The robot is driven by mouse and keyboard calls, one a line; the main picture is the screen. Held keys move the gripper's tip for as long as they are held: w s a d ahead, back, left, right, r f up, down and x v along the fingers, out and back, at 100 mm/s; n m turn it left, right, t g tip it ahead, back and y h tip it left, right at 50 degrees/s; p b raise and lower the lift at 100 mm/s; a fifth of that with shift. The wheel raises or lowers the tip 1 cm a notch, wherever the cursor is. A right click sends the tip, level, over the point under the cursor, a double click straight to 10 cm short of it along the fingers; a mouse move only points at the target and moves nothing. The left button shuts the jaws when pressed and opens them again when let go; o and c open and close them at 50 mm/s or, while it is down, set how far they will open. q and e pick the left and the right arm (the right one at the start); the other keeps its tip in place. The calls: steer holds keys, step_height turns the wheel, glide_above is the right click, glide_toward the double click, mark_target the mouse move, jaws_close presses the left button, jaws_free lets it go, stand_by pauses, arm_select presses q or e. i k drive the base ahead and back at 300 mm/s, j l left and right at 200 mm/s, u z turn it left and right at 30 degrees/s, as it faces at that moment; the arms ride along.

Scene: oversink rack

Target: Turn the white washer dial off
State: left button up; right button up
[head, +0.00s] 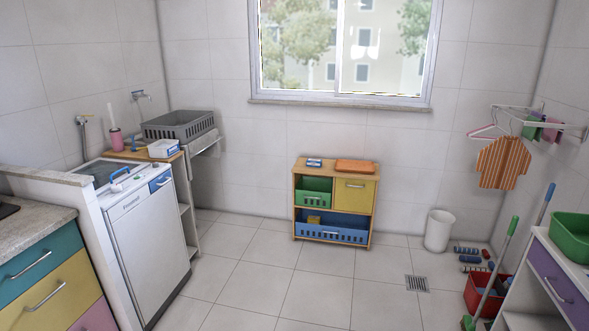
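The white washer (150,232) stands at the left, between a low wall end and a stone sink shelf. Its front faces right and toward me. A blue panel with a light handle (160,182) is at the top right corner of its front. A small grey mark shows at the upper left of the front. A blue and white object with a handle (120,174) sits on its top. I cannot make out the dial or its setting at this size. Neither of my grippers is in view.
A counter with coloured drawers (43,277) stands at the near left. A small wooden cabinet (298,221) is against the back wall. A white bin (439,230), a red bucket (471,299) and brushes are at the right. The tiled floor in the middle is clear.

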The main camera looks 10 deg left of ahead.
mark_target(117, 189)
steer(key=i+l+u, duration=0.1)
steer(key=i+u, duration=0.3)
steer(key=i, duration=0.15)
steer(key=i+l+u, duration=0.3)
steer(key=i+u, duration=0.15)
steer(key=i+l+u, duration=1.3)
steer(key=l+u, duration=0.3)
